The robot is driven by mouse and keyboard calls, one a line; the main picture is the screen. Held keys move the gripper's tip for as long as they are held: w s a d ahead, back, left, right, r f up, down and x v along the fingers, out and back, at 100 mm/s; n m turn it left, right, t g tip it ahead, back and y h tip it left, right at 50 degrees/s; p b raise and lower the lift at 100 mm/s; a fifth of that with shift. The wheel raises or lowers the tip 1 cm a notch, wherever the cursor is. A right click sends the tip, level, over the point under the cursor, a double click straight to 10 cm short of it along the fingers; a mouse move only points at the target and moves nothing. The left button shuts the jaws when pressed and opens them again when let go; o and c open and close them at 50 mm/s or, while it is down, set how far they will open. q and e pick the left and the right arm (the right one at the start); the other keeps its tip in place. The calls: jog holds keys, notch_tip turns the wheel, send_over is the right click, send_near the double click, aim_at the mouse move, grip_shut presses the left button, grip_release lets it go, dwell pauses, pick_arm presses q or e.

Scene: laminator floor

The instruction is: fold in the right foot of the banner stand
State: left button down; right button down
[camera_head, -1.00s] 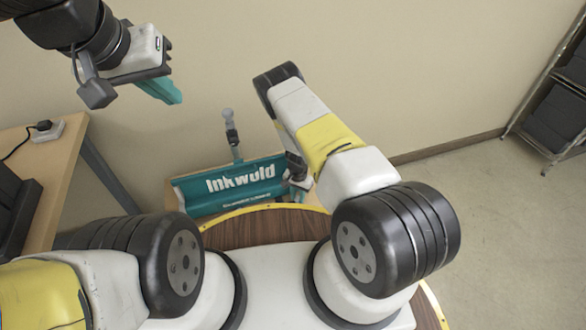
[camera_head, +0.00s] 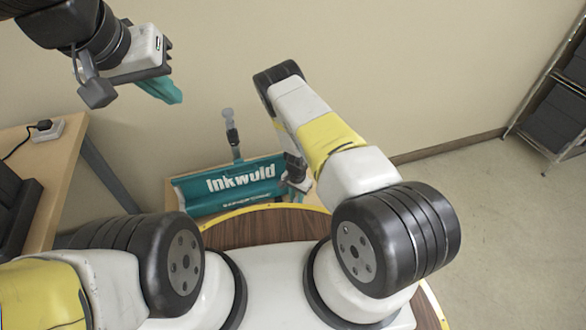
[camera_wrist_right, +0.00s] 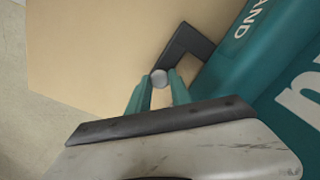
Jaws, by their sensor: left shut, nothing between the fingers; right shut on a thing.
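The banner stand (camera_head: 235,185) is a teal case with white lettering, lying in front of me in the head view. Its teal side also fills the right of the right wrist view (camera_wrist_right: 262,75). The right foot (camera_wrist_right: 187,42) is a dark, bent bar beside the case, with a round grey knob (camera_wrist_right: 159,78) at its end. My right gripper (camera_wrist_right: 160,88) is shut on the foot at this knob; in the head view it is at the stand's right end (camera_head: 299,184), partly hidden by my arm. My left gripper (camera_head: 162,92) is shut and empty, raised at the upper left, away from the stand.
A pale tan surface (camera_wrist_right: 90,45) lies under the foot. A grey post (camera_head: 232,135) rises behind the stand.

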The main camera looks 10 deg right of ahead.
jog(key=shift+s+a+m, duration=0.45)
jog(key=shift+a+m, duration=0.15)
jog(key=shift+m, duration=0.1)
jog(key=a+m, duration=0.1)
jog(key=s+a+m, duration=0.1)
jog(key=m, duration=0.1)
jog(key=a+m, duration=0.1)
jog(key=a, duration=0.1)
jog(key=shift+s, duration=0.4)
jog(key=shift+s+a+m, duration=0.15)
jog(key=shift+a+m, duration=1.55)
jog(key=shift+m, duration=0.4)
jog(key=c, duration=1.2)
grip_release()
jog(key=shift+o, duration=0.2)
jog(key=shift+r, duration=0.15)
notch_tip(320, 180, up, 8)
jog(key=shift+f, duration=0.2)
